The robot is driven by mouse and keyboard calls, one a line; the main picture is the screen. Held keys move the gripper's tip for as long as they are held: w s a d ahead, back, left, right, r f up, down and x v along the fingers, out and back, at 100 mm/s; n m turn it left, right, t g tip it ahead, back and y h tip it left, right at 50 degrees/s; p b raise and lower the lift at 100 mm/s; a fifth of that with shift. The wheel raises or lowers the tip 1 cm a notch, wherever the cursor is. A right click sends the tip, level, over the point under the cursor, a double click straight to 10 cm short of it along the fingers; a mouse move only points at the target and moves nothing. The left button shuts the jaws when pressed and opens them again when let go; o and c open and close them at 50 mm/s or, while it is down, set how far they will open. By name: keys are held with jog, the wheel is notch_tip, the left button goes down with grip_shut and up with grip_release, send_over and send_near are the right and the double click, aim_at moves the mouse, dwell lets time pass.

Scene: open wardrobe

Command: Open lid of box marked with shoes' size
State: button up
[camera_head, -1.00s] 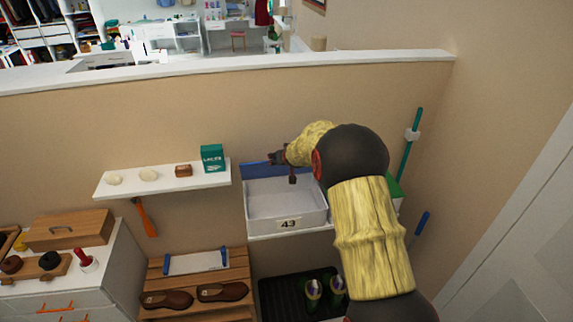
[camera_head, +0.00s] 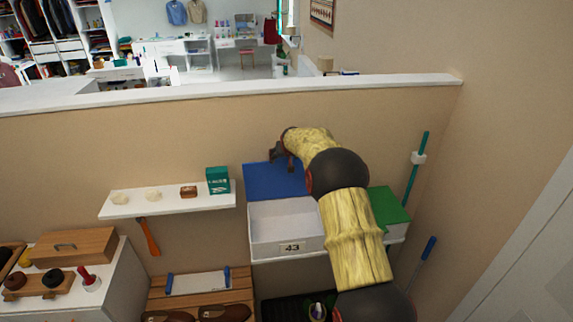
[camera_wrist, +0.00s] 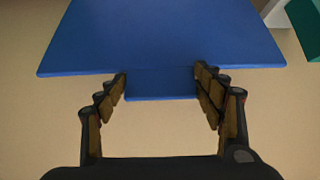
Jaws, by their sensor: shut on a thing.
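The white box (camera_head: 264,248) with the "43" size label stands on a white shelf against the beige wall. Its blue lid (camera_head: 265,181) is raised at the back, leaning up against the wall side, and the white inside of the box shows. My gripper (camera_head: 278,158) is at the lid's upper edge. In the wrist view, the blue lid (camera_wrist: 165,35) fills the top, and its front flap (camera_wrist: 160,84) lies between the two fingers of my gripper (camera_wrist: 160,76), which is shut on it. My arm hides the box's right side.
A green-lidded box (camera_head: 388,208) stands to the right, partly behind my arm. A small shelf (camera_head: 165,203) with a green carton (camera_head: 217,180) is at the left. A teal-handled tool (camera_head: 416,165) leans on the right wall.

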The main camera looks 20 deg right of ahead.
jog(key=shift+w+d+r, duration=0.15)
jog(key=shift+w+r, duration=0.05)
jog(key=shift+w, duration=0.35)
jog(key=shift+w+d+r, duration=0.1)
jog(key=shift+w+r, duration=0.1)
jog(key=shift+w, duration=0.3)
jog(key=shift+r, duration=0.1)
jog(key=shift+w+d, duration=0.1)
jog(key=o, duration=1.7)
jog(key=shift+f, duration=0.25)
jog(key=shift+s+r, duration=0.1)
jog(key=shift+s, duration=0.15)
jog(key=v, duration=1.2)
